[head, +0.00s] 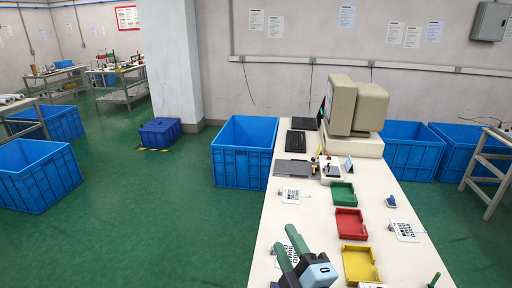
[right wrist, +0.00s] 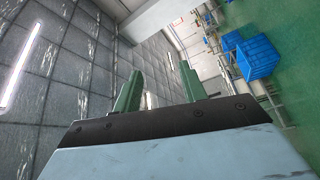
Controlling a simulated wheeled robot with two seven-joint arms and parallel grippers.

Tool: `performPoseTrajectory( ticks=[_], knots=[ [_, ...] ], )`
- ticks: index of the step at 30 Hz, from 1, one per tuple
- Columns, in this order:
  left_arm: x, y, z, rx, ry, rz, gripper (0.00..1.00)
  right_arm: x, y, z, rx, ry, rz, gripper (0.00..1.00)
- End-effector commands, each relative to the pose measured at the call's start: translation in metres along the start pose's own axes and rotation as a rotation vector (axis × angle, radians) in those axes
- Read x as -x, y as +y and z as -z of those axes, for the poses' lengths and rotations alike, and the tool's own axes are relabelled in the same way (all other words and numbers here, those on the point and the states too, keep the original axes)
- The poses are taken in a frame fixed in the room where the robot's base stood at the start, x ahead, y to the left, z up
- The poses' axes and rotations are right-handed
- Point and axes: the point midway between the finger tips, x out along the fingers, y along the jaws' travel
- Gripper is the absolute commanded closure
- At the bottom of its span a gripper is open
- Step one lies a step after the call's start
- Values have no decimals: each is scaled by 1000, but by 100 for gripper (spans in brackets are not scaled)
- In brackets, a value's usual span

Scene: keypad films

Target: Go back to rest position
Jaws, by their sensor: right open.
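My right gripper (head: 284,238) is at the bottom of the head view, above the near left part of the white table (head: 300,215). Its two green fingers stand apart with nothing between them. In the right wrist view the open fingers (right wrist: 160,68) point up toward the ceiling and far wall, clear of any object. My left gripper is not in view.
Green (head: 342,194), red (head: 350,222) and yellow (head: 360,264) trays line the table. Printed cards lie beside them. A beige monitor (head: 340,103) stands at the far end. Blue crates, one at the table's left (head: 243,150), stand on the green floor. Open floor lies left.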

Motion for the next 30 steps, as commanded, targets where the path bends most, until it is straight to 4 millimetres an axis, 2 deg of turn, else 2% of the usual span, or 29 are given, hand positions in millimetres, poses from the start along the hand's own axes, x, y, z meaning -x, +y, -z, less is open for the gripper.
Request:
performPoseTrajectory(
  ticks=[1, 3, 5, 6, 9, 14, 18, 23, 24, 30],
  knots=[
    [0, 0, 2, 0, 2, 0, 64, 14, -5, -29, -128, -140, 44, 58],
    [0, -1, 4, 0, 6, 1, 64, 37, -17, -66, -296, -327, 112, 58],
    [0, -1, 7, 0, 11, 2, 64, 63, -32, -93, -432, -484, 179, 58],
    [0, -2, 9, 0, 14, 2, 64, 82, -42, -107, -515, -581, 225, 58],
    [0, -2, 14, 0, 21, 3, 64, 129, -65, -128, -687, -786, 334, 58],
    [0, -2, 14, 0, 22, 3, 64, 192, -89, -136, -871, -1016, 482, 58],
    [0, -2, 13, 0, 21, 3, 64, 239, -101, -132, -987, -1169, 599, 58],
    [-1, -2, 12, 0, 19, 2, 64, 287, -109, -120, -1088, -1314, 726, 58],
    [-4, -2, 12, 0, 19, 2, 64, 282, -123, -127, -1081, -1308, 724, 58],
    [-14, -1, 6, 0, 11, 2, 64, 279, -178, -148, -1072, -1319, 738, 58]
  ],
)
